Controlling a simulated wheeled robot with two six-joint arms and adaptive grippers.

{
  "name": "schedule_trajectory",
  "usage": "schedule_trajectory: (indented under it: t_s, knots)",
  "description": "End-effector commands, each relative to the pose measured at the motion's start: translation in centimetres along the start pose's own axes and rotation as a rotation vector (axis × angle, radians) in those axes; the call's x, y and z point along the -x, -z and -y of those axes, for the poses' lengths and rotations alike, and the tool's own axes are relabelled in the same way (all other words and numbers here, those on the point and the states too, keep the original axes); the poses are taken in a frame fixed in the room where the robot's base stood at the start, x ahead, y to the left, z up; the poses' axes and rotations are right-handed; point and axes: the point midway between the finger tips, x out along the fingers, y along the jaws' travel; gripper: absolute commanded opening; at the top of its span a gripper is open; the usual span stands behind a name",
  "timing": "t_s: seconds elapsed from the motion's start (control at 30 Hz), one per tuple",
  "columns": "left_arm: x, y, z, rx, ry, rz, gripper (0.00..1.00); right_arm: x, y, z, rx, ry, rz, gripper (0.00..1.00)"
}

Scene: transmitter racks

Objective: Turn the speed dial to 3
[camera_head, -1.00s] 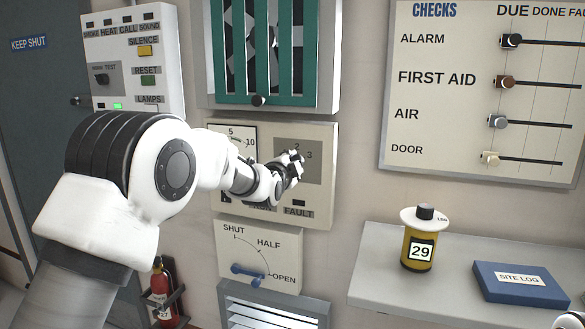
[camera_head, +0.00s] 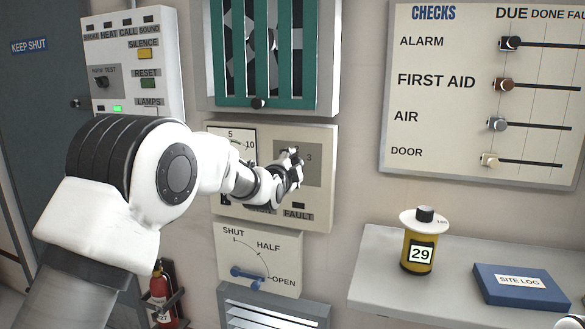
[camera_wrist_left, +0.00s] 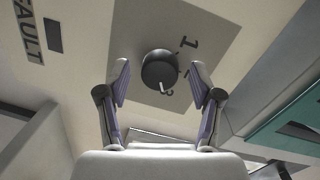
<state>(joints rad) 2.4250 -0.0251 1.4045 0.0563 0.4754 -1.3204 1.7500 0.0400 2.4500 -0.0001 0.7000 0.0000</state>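The speed dial is a dark round knob (camera_wrist_left: 158,69) on a grey square plate (camera_wrist_left: 205,25) in the left wrist view. A "1" and partly hidden marks stand around it, and a small white mark shows at its lower edge. I cannot tell for certain which number it points at. My left gripper (camera_wrist_left: 160,75) is open, with one finger on each side of the knob and gaps visible. In the head view my left gripper (camera_head: 293,168) is in front of the panel's grey plate (camera_head: 312,176) and hides the knob; a "3" shows beside it.
The beige fan panel (camera_head: 318,215) also has a gauge (camera_head: 236,142). A green-barred fan housing (camera_head: 327,60) is above, a SHUT-HALF-OPEN lever (camera_head: 248,273) below. At right, a shelf (camera_head: 375,285) holds a yellow canister (camera_head: 416,252) and a blue site log (camera_head: 520,290).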

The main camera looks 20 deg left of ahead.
Motion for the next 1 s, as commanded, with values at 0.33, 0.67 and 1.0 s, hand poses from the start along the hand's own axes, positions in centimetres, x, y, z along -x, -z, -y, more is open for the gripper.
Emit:
schedule_trajectory:
  t_s: [0.33,0.67,1.0]
  knots:
    - [2.0,0.0,0.1,0.001,-0.001,0.000,0.65,0.0,0.0,0.0,0.000,0.000,0.000,0.40]
    - [10.1,0.0,0.0,-0.001,-0.001,0.000,0.65,0.0,0.0,0.0,0.000,0.000,0.000,0.40]
    - [12.0,0.0,-0.1,0.000,-0.001,0.000,0.65,0.0,0.0,0.0,0.000,0.000,0.000,0.40]
